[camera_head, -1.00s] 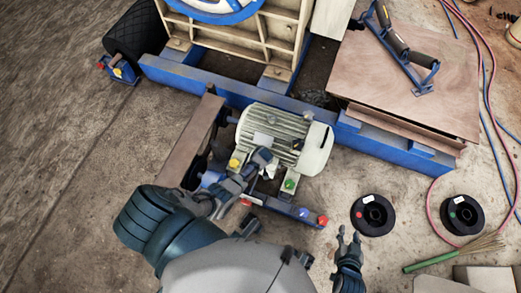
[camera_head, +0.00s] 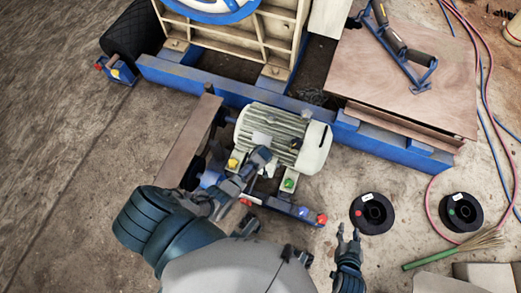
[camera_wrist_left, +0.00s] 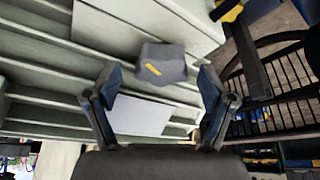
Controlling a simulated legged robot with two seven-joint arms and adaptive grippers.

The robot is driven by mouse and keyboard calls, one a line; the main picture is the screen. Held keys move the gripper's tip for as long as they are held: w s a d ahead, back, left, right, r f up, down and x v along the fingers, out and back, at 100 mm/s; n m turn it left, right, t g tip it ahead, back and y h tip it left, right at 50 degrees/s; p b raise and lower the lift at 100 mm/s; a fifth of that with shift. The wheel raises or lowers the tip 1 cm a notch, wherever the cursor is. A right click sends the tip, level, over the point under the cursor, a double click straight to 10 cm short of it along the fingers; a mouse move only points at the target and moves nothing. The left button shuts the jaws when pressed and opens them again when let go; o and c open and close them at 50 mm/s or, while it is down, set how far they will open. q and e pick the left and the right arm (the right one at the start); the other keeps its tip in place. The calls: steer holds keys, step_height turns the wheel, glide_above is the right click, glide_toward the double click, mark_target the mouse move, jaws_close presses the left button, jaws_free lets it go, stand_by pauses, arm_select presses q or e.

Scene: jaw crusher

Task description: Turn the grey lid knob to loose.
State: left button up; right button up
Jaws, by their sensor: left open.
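The grey lid knob (camera_wrist_left: 162,65) shows in the left wrist view as a small dark block with a yellow mark. It stands out against the pale ribbed motor housing (camera_wrist_left: 50,95). My left gripper (camera_wrist_left: 157,82) is open, with one finger on each side of the knob and visible space beside it. In the head view, my left gripper (camera_head: 262,157) is over the front of the pale motor (camera_head: 312,150) and hides the knob. My right gripper (camera_head: 348,233) is open and empty, low in the head view, right of the motor.
Two black spools (camera_head: 372,213) and (camera_head: 462,212) lie on the floor to the right. A green-handled brush (camera_head: 430,260) is in front of them. A blue frame rail (camera_head: 240,97) runs behind the motor. A wooden board (camera_head: 410,85) lies at the upper right.

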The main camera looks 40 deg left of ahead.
arm_select(q)
steer(key=v, duration=1.1)
